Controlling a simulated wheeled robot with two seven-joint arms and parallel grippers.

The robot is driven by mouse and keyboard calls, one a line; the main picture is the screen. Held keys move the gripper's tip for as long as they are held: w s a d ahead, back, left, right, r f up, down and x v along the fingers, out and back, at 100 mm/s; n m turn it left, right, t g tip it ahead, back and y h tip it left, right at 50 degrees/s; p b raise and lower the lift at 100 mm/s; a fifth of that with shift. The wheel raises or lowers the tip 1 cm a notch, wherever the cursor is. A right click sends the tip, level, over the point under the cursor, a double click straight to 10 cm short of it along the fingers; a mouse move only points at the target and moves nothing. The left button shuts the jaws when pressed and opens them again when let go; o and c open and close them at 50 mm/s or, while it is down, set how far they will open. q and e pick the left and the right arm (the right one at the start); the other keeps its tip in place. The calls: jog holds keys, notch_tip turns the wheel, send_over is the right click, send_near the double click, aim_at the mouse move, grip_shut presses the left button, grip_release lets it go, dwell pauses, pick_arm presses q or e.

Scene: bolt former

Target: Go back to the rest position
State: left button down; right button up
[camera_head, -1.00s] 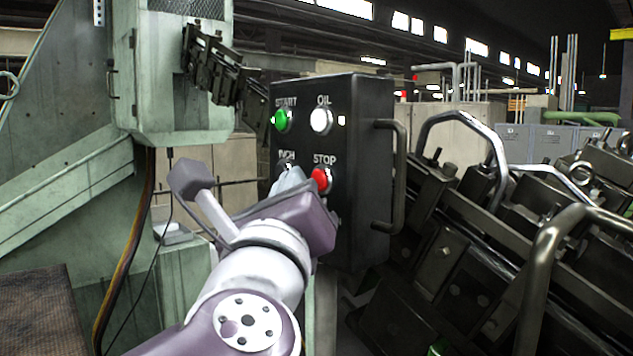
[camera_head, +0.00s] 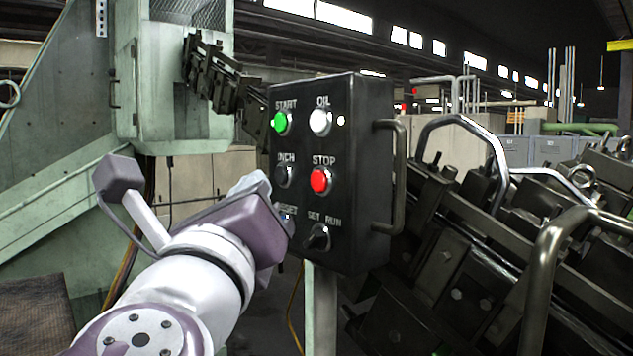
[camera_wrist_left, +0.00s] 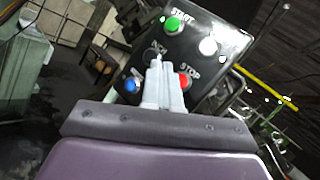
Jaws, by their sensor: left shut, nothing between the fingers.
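My left gripper (camera_head: 252,182) is in front of the lower left side of the black control box (camera_head: 362,225), apart from its face as far as I can tell. In the left wrist view its pale fingers (camera_wrist_left: 165,75) are together and empty, pointing at the box. The box carries a green START button (camera_head: 281,123), a white OIL button (camera_head: 320,121), a dark INCH button (camera_head: 285,176), a red STOP button (camera_head: 320,180) and a SET RUN switch (camera_head: 317,237). A blue button (camera_wrist_left: 131,86) shows in the left wrist view. My right gripper is not in view.
A metal handle (camera_head: 399,185) juts from the box's right side. Dark machinery with bent bars (camera_head: 470,260) fills the right. A green machine housing (camera_head: 180,90) stands at the left. A pale post (camera_head: 321,310) holds up the box.

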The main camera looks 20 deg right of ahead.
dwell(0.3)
pick_arm(q)
jog(key=w+a+f+n+g+y+b, duration=0.1)
jog(key=a+f+n+g+y, duration=0.15)
jog(key=f+n, duration=0.65)
jog(key=w+a+f+n+g+y, duration=0.1)
jog(key=f+n+g+y, duration=0.2)
jog(key=f, duration=1.2)
jog(key=w+a+f+n+g+y+b, duration=0.15)
jog(key=f+n+g, duration=0.35)
jog(key=f, duration=0.7)
jog(key=s+a+f+n+g+y+b, duration=0.1)
jog(key=s+a+f+n+g, duration=0.2)
jog(key=a+f+n, duration=0.6)
jog(key=s+a+f+n+g+y+b, duration=0.1)
jog(key=s+a+f+n+g, duration=0.3)
jog(key=a+f, duration=0.9)
jog(key=s+f+n, duration=0.2)
jog(key=s+n, duration=0.1)
jog(key=n, duration=0.2)
jog(key=shift+s+a+f+n+y, duration=0.2)
jog(key=shift+s+a+n+y, duration=0.1)
jog(key=shift+a+y, duration=0.1)
